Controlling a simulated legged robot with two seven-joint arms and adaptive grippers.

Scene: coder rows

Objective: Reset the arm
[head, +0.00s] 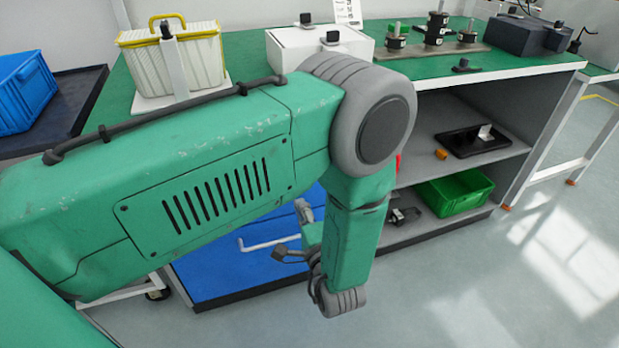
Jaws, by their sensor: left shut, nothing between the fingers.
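My green left arm comes in from the left and fills much of the head view. It bends at a grey elbow joint and hangs down in front of the workbench. My left gripper (281,253) is small and partly hidden behind the forearm, in front of the blue drawer front (225,265). It is shut with nothing held. My right arm and gripper do not show.
The green-topped workbench (440,66) carries a yellow-white basket (205,60), a white box (300,45), dark fixtures (436,28) and a black case (516,36). Its shelves hold a black tray (460,146) and green crate (455,192). A blue crate (25,92) stands left. The right floor is clear.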

